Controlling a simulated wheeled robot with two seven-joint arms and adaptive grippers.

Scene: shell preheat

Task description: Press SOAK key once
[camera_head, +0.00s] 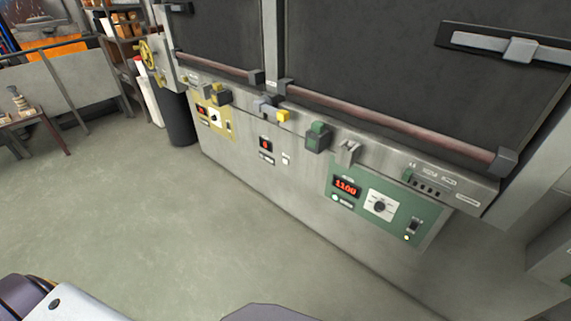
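A long grey furnace front carries the controls. A small white key (285,159) sits right of the middle red display (265,144); I cannot read its marking, so I cannot tell whether it is the SOAK key. A green panel (345,211) on the right holds a red display reading 1100 (346,187), a dial (380,207) and a dark switch (414,227). A yellow panel (215,121) on the left has another small display and dial. The labels are too small to read. Neither gripper shows in the head view.
Red-brown bars (385,129) run along the bottoms of the dark doors (390,70). A dark bin (178,118) and a table (35,120) stand left. The grey floor (150,220) before the furnace is clear.

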